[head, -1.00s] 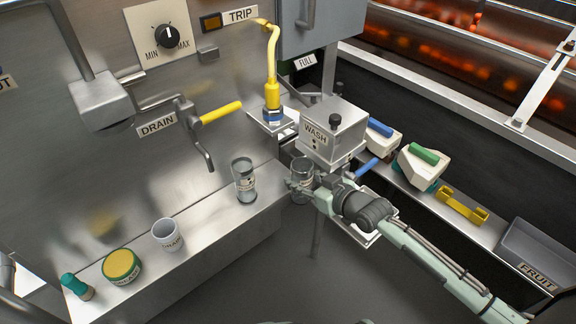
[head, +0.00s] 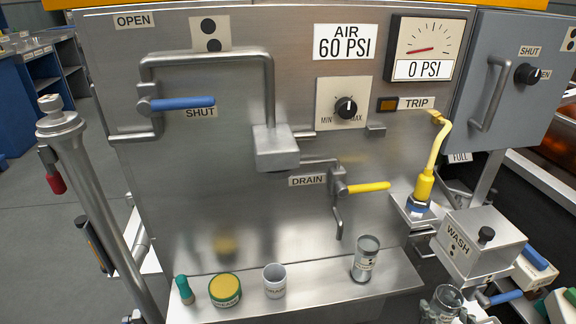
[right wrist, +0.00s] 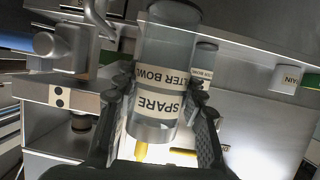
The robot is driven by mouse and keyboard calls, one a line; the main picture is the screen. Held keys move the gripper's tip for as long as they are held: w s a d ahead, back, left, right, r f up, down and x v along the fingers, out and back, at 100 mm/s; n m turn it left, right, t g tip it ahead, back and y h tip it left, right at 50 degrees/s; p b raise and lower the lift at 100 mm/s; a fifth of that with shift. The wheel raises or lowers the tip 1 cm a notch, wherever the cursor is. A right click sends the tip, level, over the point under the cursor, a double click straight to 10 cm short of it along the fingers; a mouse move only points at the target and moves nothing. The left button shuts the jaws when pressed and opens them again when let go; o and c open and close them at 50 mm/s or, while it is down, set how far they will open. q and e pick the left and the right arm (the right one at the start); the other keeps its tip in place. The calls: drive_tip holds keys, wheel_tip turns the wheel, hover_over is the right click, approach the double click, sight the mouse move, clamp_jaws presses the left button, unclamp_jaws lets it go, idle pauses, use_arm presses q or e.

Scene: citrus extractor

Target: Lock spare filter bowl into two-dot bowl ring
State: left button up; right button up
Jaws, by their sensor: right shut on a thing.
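The spare filter bowl (right wrist: 165,75), a clear cylinder with a cream SPARE label, is between the fingers of my right gripper (right wrist: 160,120), which is shut on it. In the head view the bowl (head: 447,298) and right gripper (head: 446,314) are at the bottom edge, just below and left of the WASH housing (head: 478,240). Two black dots mark that housing's left side. A two-dot plate (right wrist: 60,97) shows beside the bowl in the right wrist view. I cannot make out the ring itself, nor whether the bowl touches it. My left gripper is not in view.
Another filter bowl (head: 366,260) stands on the steel shelf (head: 325,285), with a white cup (head: 274,281), a yellow-lidded jar (head: 224,290) and a green-capped bottle (head: 184,289) to its left. The yellow hose (head: 432,160) and blue lever (head: 500,297) are near the WASH housing.

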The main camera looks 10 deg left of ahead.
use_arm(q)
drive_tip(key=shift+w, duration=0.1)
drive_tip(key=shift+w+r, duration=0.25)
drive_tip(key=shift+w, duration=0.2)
